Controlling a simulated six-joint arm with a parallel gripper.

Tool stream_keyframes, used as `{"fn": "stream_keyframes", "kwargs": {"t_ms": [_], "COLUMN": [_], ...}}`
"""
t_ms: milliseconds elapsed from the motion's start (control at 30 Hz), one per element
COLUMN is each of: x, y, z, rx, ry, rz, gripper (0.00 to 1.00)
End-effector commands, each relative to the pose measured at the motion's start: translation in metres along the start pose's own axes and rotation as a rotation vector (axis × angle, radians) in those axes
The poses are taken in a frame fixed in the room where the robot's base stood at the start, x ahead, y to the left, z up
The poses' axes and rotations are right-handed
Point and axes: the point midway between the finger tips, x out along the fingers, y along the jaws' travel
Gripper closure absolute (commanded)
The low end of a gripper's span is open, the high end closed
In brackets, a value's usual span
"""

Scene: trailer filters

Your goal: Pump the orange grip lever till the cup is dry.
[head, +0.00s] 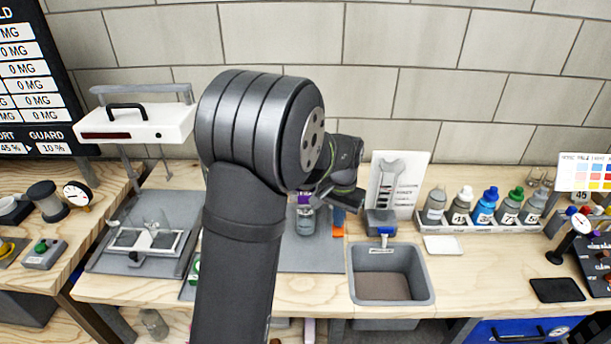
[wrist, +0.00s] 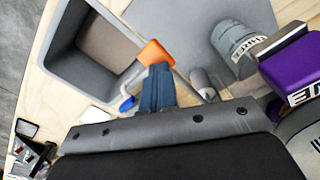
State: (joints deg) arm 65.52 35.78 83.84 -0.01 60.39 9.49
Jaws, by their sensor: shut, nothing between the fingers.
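The orange grip lever (head: 338,222) stands left of the grey basin in the head view, partly hidden by my arm. In the wrist view the orange grip (wrist: 155,52) shows right at the tips of my gripper (wrist: 158,72). The gripper is shut with nothing between the fingers; whether it touches the lever I cannot tell. In the head view my gripper (head: 350,196) is just above the lever. A clear greyish vessel (wrist: 234,42), possibly the cup, stands beside a purple-banded part (wrist: 290,68); it also shows in the head view (head: 305,224). Its liquid level cannot be made out.
The grey basin (head: 425,290) with a blue-handled tap (head: 385,235) is right of the lever. A tray of several dropper bottles (head: 485,208) stands behind, right. The bench front right of the basin is mostly clear.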

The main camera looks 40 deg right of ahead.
Motion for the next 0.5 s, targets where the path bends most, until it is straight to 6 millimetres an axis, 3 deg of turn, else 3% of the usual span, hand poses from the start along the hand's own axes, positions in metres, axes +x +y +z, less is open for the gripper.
{"fn": "stream_keyframes", "kwargs": {"t_ms": [500], "x": [-0.041], "y": [0.0], "z": [0.0], "rx": [0.0], "ry": [0.001], "rz": [0.0], "gripper": [1.0]}}
